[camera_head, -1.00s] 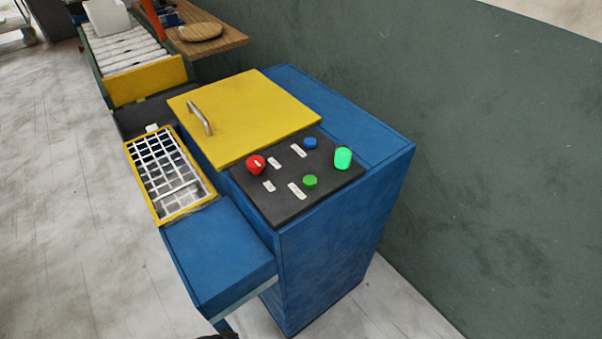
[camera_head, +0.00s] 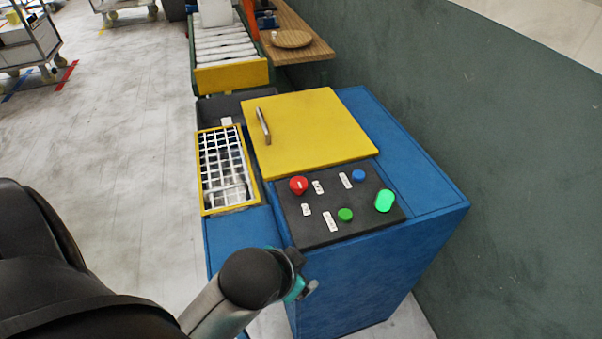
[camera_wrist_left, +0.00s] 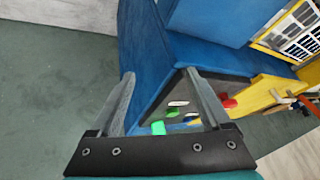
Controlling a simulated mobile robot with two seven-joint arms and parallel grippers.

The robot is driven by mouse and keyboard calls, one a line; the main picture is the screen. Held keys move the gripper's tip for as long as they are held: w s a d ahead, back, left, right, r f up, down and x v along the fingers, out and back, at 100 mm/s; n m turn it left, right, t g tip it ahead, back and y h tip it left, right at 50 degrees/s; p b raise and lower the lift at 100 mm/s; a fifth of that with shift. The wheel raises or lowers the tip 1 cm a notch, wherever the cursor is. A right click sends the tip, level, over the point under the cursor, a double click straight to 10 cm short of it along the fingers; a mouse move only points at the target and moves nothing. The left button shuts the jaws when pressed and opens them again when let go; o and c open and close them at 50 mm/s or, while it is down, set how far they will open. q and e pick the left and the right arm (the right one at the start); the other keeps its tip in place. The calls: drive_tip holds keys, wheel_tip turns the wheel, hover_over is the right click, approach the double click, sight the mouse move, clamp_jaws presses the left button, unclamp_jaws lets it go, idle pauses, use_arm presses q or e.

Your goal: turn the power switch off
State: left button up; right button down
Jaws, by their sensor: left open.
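The black control panel (camera_head: 320,231) lies on top of the blue machine (camera_head: 366,272). It carries a red knob (camera_head: 298,186) with a pale mark, a blue button (camera_head: 358,176), a green button (camera_head: 345,215) and a bright green lamp-like cylinder (camera_head: 385,200), each beside or near small white labels. I cannot read which one is the power switch. My left gripper (camera_head: 306,288) is in front of the panel, apart from it. In the left wrist view its two fingers (camera_wrist_left: 159,74) are spread and empty, with the red knob (camera_wrist_left: 229,103) beyond them. My right gripper is out of view.
A yellow lid (camera_head: 312,130) with a metal handle (camera_head: 263,125) sits behind the panel. A yellow-framed grid tray (camera_head: 203,185) is to its left. A roller conveyor (camera_head: 218,45) and wooden shelf (camera_head: 300,55) stand behind. A green wall (camera_head: 500,120) closes the right side.

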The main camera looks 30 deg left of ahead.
use_arm(q)
drive_tip(key=w+r+t, duration=0.1)
drive_tip(key=w, duration=0.1)
drive_tip(key=w+r+m+t, duration=0.1)
drive_tip(key=w, duration=0.1)
drive_tip(key=w+r+t, duration=0.1)
drive_tip(key=shift+w+a+r, duration=0.25)
drive_tip(key=shift+w+a, duration=0.1)
drive_tip(key=shift+w, duration=0.05)
drive_tip(key=w+d+r+m+t+h, duration=0.2)
drive_tip(key=w+d+r+m+t, duration=0.2)
drive_tip(key=w+r+m+t, duration=0.85)
drive_tip(key=d+r+m+g+h, duration=1.25)
drive_tip(key=m+h, duration=0.45)
drive_tip(key=m, duration=0.6)
drive_tip(key=m+g+y, duration=0.9)
drive_tip(key=m+y, duration=0.5)
drive_tip(key=y, duration=0.4)
approach(299, 182)
wheel_tip(299, 182, down, 9)
drive_tip(key=shift+d+r, duration=0.1)
drive_tip(key=shift+r, duration=0.1)
